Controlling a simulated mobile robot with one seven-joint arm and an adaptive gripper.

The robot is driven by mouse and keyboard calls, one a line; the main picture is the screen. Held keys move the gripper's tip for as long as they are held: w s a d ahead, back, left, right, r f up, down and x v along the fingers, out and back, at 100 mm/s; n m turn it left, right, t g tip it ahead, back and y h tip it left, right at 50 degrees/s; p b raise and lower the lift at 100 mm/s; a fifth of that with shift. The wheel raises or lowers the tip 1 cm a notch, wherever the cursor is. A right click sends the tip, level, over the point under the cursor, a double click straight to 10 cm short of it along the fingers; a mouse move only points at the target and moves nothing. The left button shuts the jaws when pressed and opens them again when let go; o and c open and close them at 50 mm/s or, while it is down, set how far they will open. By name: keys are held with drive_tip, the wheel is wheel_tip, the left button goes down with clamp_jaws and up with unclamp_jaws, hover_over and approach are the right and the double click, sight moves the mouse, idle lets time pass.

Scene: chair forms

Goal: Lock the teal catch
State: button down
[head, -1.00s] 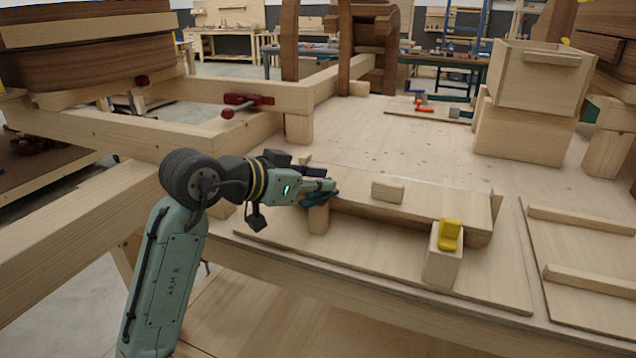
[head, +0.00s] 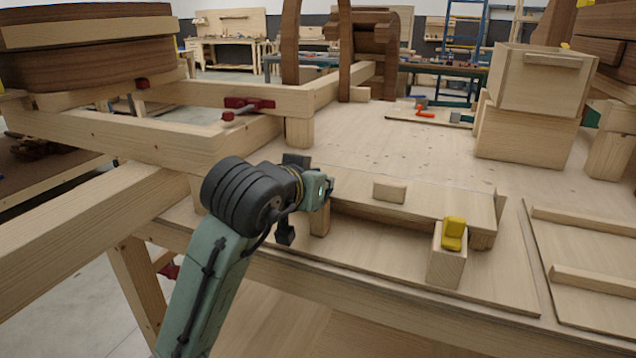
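The wooden post (head: 320,221) at the left end of the low wooden box (head: 425,203) stands upright. The teal catch does not show now; my wrist covers the top of that post, where a dark teal piece shows in the earlier view. My gripper (head: 319,188) is at the post top, pointing away from the camera. Its fingers are hidden behind its own body, so I cannot see whether they are open or touching the catch. A yellow catch (head: 453,233) sits on a second post (head: 446,262) at the box's right end.
A small wooden block (head: 389,191) sits on the box's top. A panel with two rails (head: 588,223) lies to the right. Stacked wooden boxes (head: 527,134) stand at the back right. A red clamp (head: 248,104) is on the frame at the back left. The tabletop behind the box is mostly clear.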

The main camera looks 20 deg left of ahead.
drive_tip(key=shift+d+f, duration=0.1)
drive_tip(key=shift+d, duration=0.2)
drive_tip(key=c, duration=1.7)
unclamp_jaws()
drive_tip(key=shift+a, duration=0.1)
drive_tip(key=shift+s, duration=0.1)
drive_tip(key=v, duration=1.2)
